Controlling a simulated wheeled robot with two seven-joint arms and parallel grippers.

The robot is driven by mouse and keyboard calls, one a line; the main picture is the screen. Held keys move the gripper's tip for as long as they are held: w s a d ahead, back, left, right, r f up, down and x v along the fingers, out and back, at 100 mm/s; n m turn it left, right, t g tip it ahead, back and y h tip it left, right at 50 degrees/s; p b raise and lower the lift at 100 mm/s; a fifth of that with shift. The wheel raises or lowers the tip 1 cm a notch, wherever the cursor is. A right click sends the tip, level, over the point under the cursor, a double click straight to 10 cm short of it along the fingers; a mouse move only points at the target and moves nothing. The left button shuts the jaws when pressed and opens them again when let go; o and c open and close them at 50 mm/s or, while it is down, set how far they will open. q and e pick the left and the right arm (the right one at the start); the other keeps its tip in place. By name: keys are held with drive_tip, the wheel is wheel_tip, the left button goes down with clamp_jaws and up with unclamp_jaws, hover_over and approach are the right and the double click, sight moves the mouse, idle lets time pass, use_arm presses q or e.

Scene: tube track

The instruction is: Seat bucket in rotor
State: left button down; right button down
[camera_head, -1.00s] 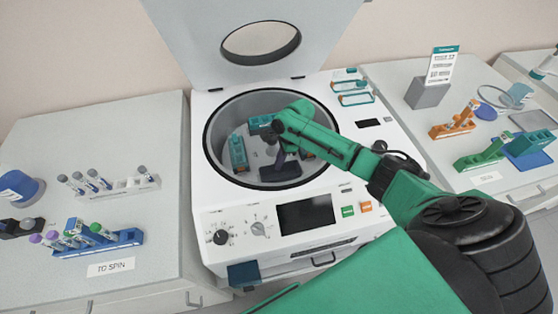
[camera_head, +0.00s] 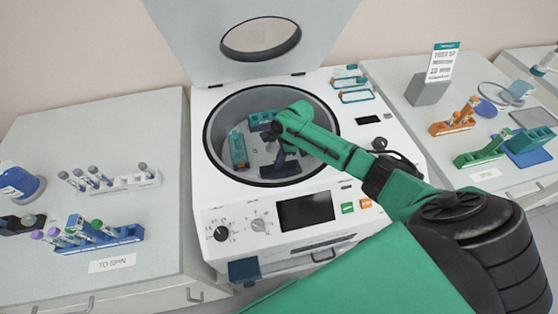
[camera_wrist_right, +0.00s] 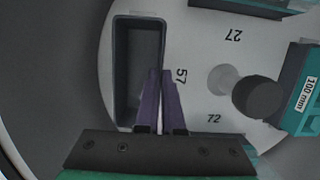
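The dark grey bucket (camera_wrist_right: 125,85), open-topped and empty, lies at the rotor (camera_wrist_right: 205,50) in the right wrist view. In the head view it shows as a dark shape (camera_head: 280,171) low in the centrifuge bowl. My right gripper (camera_wrist_right: 162,73) reaches into the bowl, its purple fingers close together across the bucket's right wall, shut on it. In the head view the right gripper (camera_head: 281,155) is partly covered by its green arm. I cannot tell whether the bucket is fully down in its place. My left gripper is not in view.
Teal buckets (camera_head: 238,148) (camera_head: 262,121) sit in the rotor around the hub knob (camera_wrist_right: 258,96). The bowl rim (camera_head: 209,150) surrounds my wrist, and the lid (camera_head: 205,45) stands open. Tube racks (camera_head: 100,239) (camera_head: 483,153) stand on the side benches.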

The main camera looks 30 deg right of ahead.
drive_tip(key=shift+f, duration=0.15)
drive_tip(key=shift+f, duration=0.3)
drive_tip(key=c, duration=1)
unclamp_jaws()
drive_tip(key=shift+o, duration=0.2)
drive_tip(key=v, duration=1.4)
drive_tip(key=shift+r, duration=0.3)
drive_tip(key=shift+s+f, duration=0.1)
drive_tip(key=shift+s, duration=0.05)
